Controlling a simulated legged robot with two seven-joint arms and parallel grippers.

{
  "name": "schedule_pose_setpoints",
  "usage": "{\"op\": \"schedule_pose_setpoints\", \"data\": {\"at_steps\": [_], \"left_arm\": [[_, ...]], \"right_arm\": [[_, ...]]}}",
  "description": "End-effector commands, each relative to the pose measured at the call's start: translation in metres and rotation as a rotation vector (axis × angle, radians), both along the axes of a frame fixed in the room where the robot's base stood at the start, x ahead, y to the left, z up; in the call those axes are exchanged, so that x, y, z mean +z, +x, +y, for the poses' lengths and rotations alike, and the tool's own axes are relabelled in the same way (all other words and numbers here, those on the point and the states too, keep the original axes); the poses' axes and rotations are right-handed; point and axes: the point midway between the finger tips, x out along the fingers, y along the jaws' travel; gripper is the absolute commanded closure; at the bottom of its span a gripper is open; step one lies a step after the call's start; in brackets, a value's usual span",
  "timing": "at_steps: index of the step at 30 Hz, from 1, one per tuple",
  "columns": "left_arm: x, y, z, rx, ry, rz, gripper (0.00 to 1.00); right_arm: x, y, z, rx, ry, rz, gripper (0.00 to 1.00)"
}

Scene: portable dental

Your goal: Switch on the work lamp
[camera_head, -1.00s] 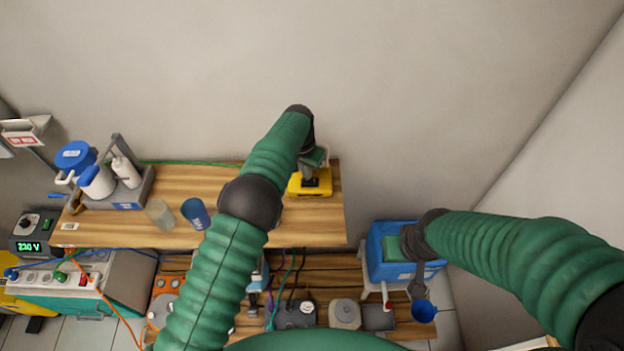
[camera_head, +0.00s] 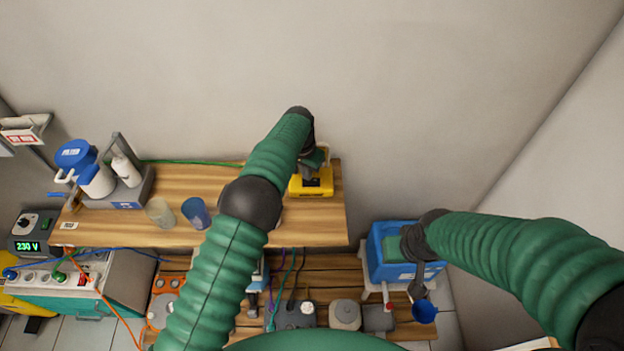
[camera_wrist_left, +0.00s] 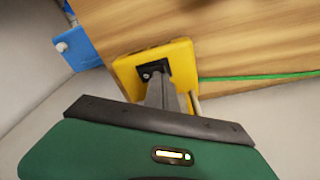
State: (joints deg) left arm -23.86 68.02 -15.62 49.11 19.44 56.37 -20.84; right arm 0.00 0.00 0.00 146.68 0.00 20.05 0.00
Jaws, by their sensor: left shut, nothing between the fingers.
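The work lamp has a yellow base (camera_head: 312,182) at the right end of the wooden bench.
Two cups (camera_head: 195,212) and a blue-lidded jug (camera_head: 95,178) stand left of my left arm on the bench (camera_head: 270,225). A lower shelf holds several devices (camera_head: 345,314). The blue bin (camera_head: 378,262) is at right. A 230 V unit (camera_head: 30,246) is far left.

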Motion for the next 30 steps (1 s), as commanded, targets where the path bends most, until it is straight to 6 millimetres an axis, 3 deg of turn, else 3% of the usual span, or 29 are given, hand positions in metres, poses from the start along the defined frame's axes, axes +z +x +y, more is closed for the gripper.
{"op": "schedule_pose_setpoints", "data": {"at_steps": [16,30], "left_arm": [[-0.004,0.000,-0.001,0.000,0.000,0.000,1.00],[0.040,0.000,0.000,0.001,-0.001,-0.001,1.00]], "right_arm": [[-0.002,0.000,0.000,0.000,0.000,0.000,1.00],[0.026,0.000,0.000,0.000,0.000,0.000,1.00]]}}
